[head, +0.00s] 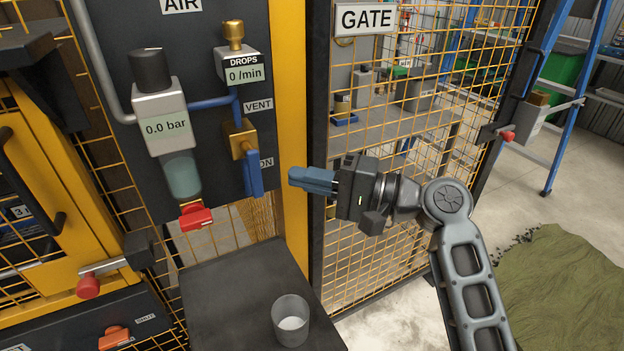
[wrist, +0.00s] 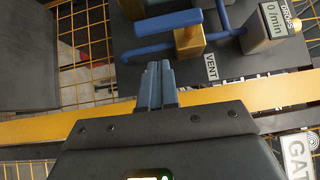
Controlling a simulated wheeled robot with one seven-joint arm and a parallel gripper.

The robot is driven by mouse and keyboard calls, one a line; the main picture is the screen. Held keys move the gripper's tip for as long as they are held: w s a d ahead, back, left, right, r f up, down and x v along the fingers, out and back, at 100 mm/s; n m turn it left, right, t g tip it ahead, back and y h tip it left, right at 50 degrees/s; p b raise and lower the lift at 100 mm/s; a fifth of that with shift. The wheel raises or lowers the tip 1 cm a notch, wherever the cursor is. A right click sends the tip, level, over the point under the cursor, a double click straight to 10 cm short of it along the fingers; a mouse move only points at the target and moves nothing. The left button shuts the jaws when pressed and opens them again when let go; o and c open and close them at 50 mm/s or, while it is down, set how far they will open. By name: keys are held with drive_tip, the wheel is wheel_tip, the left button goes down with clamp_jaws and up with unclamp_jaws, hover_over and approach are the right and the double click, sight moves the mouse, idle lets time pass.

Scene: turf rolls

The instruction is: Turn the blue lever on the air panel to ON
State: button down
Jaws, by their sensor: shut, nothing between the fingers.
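The blue lever (head: 255,184) hangs straight down from its brass valve (head: 241,140) on the dark air panel (head: 120,40). Its upper part is beside the ON label (head: 267,162) and seems to cover part of it. The VENT label (head: 257,105) is higher up. In the wrist view the lever (wrist: 167,22) runs left from the brass valve (wrist: 188,38), along the blue pipe. My gripper (head: 292,180) is shut and empty, just right of the lever and apart from it. Its closed fingers show in the wrist view (wrist: 157,68).
A yellow post (head: 288,90) stands between the panel and the mesh gate (head: 390,240). The regulator (head: 162,120) reads 0.0 bar; the drops gauge (head: 243,72) reads 0 /min. Below are a red handle (head: 195,216) and a dark ledge (head: 225,300) with a clear cup (head: 291,318).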

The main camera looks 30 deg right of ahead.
drive_tip(key=b+v, duration=0.1)
drive_tip(key=v, duration=0.9)
drive_tip(key=shift+d+b, duration=0.15)
drive_tip(key=shift+b, duration=0.25)
drive_tip(key=s+a+f+m+h, duration=0.1)
drive_tip(key=s+f+h, duration=0.3)
drive_tip(key=f, duration=0.4)
drive_tip(key=s+a+f+m+h, duration=0.15)
drive_tip(key=s+f+h, duration=0.25)
drive_tip(key=f, duration=0.4)
drive_tip(key=s+f+n+h, duration=0.3)
drive_tip(key=s+f+h, duration=0.1)
drive_tip(key=s, duration=0.7)
drive_tip(key=s+a+r+n+t, duration=0.2)
drive_tip(key=s+r+n, duration=0.6)
drive_tip(key=s, duration=0.6)
drive_tip(key=shift+s+a+r+n+h, duration=0.2)
drive_tip(key=shift+a+r+n+h, duration=0.2)
drive_tip(key=shift+r, duration=0.2)
